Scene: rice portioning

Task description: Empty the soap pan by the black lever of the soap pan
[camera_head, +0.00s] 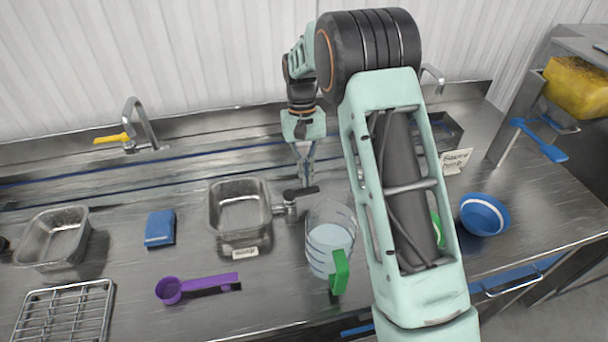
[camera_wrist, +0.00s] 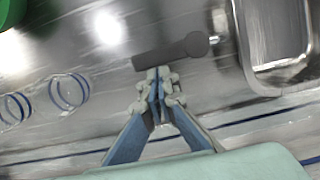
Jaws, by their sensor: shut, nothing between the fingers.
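The soap pan (camera_head: 240,238) is a metal pan with a small label on its front, standing mid-table in the head view; it also shows at the right edge of the wrist view (camera_wrist: 258,75). Its black lever (camera_head: 300,192) sticks out to the right from a tap on the pan's side. In the wrist view the lever (camera_wrist: 165,53) lies across, just beyond my fingertips. My gripper (camera_head: 304,180) is shut and empty, pointing down right at the lever. I cannot tell whether the fingertips touch it. The tap's outlet is hard to make out.
A clear jug (camera_head: 322,262) with a green handle stands right of the pan, close to the lever. A blue sponge (camera_head: 160,228), a purple scoop (camera_head: 170,291), another metal pan (camera_head: 50,262) and a wire rack (camera_head: 62,318) lie left. A blue bowl (camera_head: 484,215) stands right.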

